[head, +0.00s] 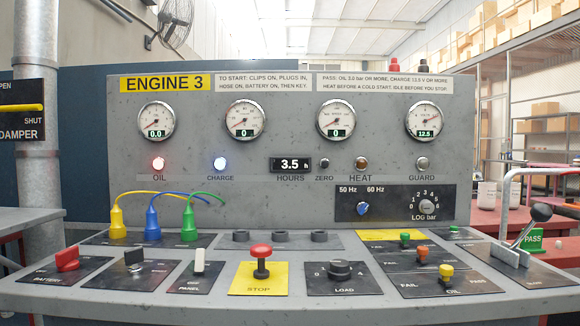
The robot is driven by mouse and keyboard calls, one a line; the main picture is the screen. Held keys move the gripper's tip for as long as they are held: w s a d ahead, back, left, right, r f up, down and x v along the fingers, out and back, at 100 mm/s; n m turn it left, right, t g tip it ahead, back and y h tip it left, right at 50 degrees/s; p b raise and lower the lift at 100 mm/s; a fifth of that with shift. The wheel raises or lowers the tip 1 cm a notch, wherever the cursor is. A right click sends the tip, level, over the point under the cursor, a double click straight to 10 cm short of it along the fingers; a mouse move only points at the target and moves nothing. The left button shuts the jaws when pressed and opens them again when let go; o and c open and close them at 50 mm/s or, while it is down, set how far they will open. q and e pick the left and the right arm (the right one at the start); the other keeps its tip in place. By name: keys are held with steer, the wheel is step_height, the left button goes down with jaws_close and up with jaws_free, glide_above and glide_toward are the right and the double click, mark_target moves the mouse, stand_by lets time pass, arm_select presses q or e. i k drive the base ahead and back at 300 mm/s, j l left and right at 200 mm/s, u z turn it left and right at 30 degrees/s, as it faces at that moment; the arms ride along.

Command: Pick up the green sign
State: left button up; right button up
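A small green sign (534,240) with white "PASS" lettering stands at the far right of the head view. It is just right of the black-knobbed lever on the console. Its lower edge is close to a dark surface, and I cannot tell exactly how it is supported. Neither of my grippers is in view.
A grey Engine 3 console (200,290) fills the middle, with gauges, switches and coloured plugs. Red benches (495,222) are behind at right.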

mark_target(532, 244)
steer(key=z, duration=1.4)
steer(key=i+l, duration=0.45)
steer(key=l, duration=0.3)
steer(key=i+l+u, duration=0.1)
steer(key=i+l, duration=0.4)
steer(key=l, duration=0.25)
steer(key=i+l, duration=0.2)
steer(key=l, duration=0.15)
steer(key=u, duration=0.05)
